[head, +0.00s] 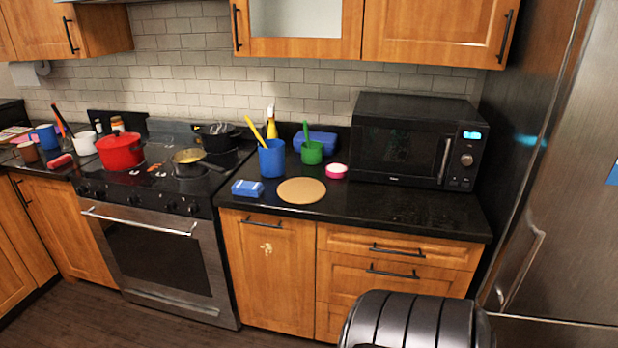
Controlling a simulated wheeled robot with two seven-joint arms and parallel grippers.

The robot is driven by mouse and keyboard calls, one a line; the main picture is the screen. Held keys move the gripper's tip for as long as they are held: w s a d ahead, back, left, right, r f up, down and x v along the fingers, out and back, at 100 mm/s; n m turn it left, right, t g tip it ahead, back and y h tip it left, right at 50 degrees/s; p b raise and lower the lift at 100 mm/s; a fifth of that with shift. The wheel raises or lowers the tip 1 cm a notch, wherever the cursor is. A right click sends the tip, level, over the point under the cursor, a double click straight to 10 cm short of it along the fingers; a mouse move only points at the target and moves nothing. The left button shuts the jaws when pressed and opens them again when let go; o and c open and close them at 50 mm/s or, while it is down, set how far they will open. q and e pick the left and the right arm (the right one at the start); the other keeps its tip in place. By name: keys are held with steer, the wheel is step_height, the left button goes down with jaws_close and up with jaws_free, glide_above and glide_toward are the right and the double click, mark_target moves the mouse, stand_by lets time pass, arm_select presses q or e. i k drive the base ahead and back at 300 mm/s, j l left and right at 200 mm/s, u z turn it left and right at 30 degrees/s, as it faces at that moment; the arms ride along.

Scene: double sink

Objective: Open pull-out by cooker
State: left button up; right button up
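The cooker (160,262) stands left of centre, with a silver handle bar across its oven door. Directly to its right is a narrow wooden cabinet front (268,278) with a dark horizontal handle (262,224) near its top edge; this looks like the pull-out. The front sits flush with its neighbours and appears closed. A small pale mark shows on its face. Neither my left nor my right gripper is in view.
Wooden drawers (395,252) with dark handles adjoin on the right, under a microwave (415,140). A fridge (565,170) stands far right. A dark ribbed rounded object (418,322) blocks the bottom right. Open floor (70,318) shows at lower left.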

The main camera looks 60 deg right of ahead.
mark_target(272, 259)
steer(key=z, duration=1.7)
